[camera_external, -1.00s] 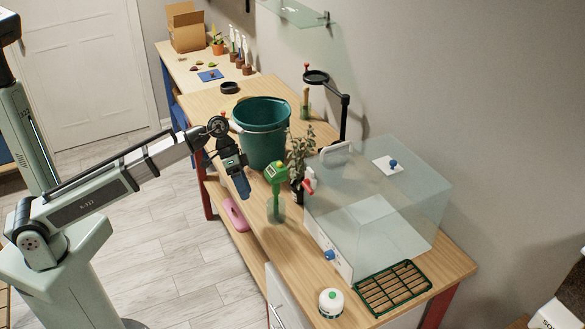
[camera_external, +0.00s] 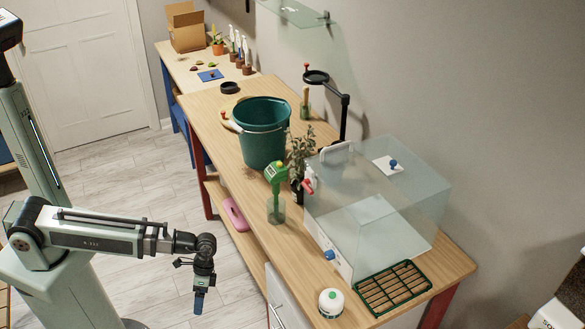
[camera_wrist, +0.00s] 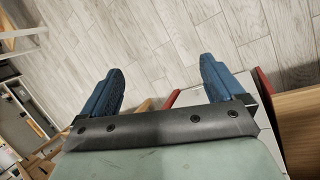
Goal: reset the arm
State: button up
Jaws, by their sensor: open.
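My gripper (camera_external: 199,302) hangs over the tiled floor in front of the workbench, fingers pointing down. In the wrist view my gripper (camera_wrist: 162,82) shows two blue fingers spread wide with nothing between them, so it is open and empty. My arm is lowered and reaches out level from its column at the left. The gripper is apart from the wooden bench (camera_external: 243,183) and touches nothing that I can see.
A pink item (camera_external: 235,215) lies on the lower shelf. The floor (camera_external: 130,190) is clear.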

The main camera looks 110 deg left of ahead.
jog(key=s+d+f+m+g+y, duration=0.1)
jog(key=s+d+f+g, duration=0.1)
jog(key=s+d+f, duration=0.4)
jog(key=s+d+f+m+g+y, duration=0.1)
jog(key=s+d+f, duration=0.25)
jog(key=f, duration=0.55)
jog(key=s+d+f+m+g+y, duration=0.1)
jog(key=s+f, duration=0.4)
jog(key=s, duration=0.4)
jog(key=s+d+f+m+g+y, duration=0.1)
jog(key=s+d+f+g+y, duration=0.1)
jog(key=s+f, duration=0.3)
jog(key=s, duration=0.4)
jog(key=shift+d+f, duration=0.15)
jog(key=shift+d, duration=0.05)
